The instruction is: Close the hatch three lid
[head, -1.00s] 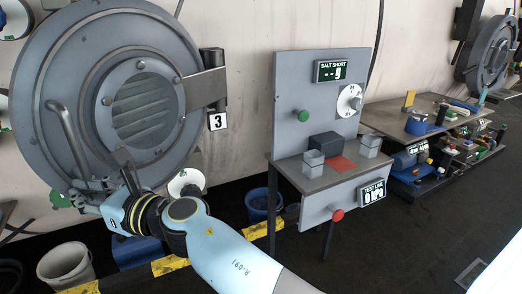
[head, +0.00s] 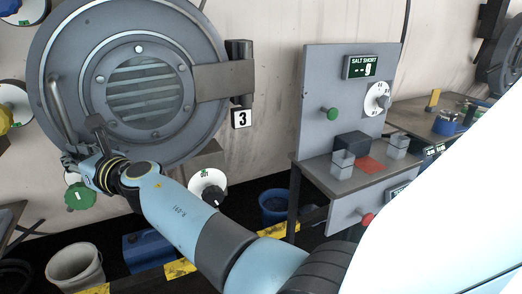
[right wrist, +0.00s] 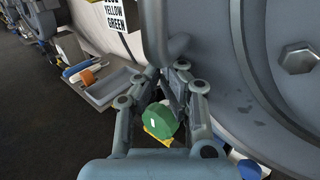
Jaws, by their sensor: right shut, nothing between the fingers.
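The hatch three lid (head: 205,120) is a big round grey disc with a slatted round window, at the upper left of the head view. Its hinge arm (head: 225,80) is on the right, above the number 3 sign (head: 241,118). A long bar handle (head: 62,108) stands on its left side. The lid lies close over the opening; I cannot tell whether it is fully seated. My right gripper (head: 72,162) is shut and empty at the lid's lower left edge. In the right wrist view, the fingertips (right wrist: 168,72) are beside a grey bar (right wrist: 155,30); contact is unclear. My left gripper is out of view.
A green knob (head: 80,196) sits just below the gripper, and a white dial (head: 207,188) is below the lid. A white bucket (head: 75,265) and a blue bucket (head: 274,206) stand on the floor. A grey console (head: 315,75) with a shelf stands to the right.

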